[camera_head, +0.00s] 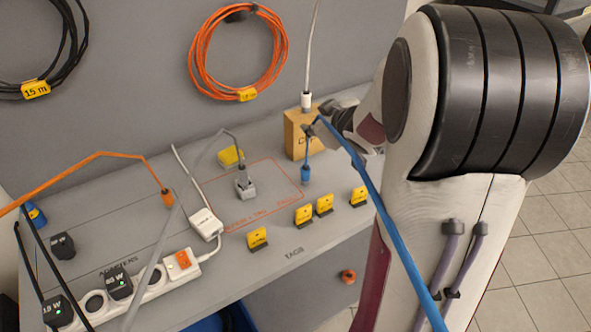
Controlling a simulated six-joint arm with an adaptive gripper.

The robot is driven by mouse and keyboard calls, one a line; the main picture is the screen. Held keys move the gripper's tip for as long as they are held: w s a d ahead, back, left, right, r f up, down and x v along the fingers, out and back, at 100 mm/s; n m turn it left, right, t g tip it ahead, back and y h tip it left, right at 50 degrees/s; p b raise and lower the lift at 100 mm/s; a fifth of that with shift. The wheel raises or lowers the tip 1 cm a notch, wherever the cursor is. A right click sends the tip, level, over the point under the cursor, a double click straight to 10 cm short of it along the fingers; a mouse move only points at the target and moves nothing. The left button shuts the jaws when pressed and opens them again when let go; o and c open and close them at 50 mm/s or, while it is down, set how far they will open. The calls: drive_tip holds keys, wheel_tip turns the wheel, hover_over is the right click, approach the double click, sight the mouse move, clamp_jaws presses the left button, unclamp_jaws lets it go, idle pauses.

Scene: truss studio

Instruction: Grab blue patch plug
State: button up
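The blue patch plug (306,175) stands upright on the grey bench top, at the right edge of the orange-outlined area. Its blue cable (393,230) rises from the plug, bends near my gripper and runs down to the right across my arm. My gripper (318,121) is above the plug, in front of the wooden box, with a clear gap between it and the plug body. The fingers are small, dark and partly behind the cable, so their opening and any contact with the cable cannot be made out.
The wooden box (296,135) stands behind the plug, with a white plug (306,101) and cable above it. Yellow tags (325,204) stand in front. A grey plug (244,184), white adapter (205,223), orange plug (167,198) and power strip (155,287) lie left.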

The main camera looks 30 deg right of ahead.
sight(309, 171)
drive_tip(key=s+f+y, duration=0.1)
drive_tip(key=f+y, duration=0.1)
drive_tip(key=f, duration=0.2)
drive_tip(key=s+d+f+n+y, duration=0.1)
drive_tip(key=f+y, duration=0.1)
drive_tip(key=f, duration=0.3)
drive_tip(key=s+f+n+t+y, duration=0.1)
drive_tip(key=f+y, duration=0.2)
drive_tip(key=f, duration=0.1)
drive_tip(key=shift+d+f, duration=0.2)
drive_tip(key=shift+d, duration=0.05)
drive_tip(key=shift+s+a+f+y, duration=0.2)
drive_tip(key=shift+s+f+y, duration=0.15)
drive_tip(key=shift+s+y, duration=0.15)
drive_tip(key=shift+w, duration=0.1)
drive_tip(key=shift+x, duration=1.25)
drive_tip(key=shift+x, duration=2.6)
drive_tip(key=shift+f, duration=0.2)
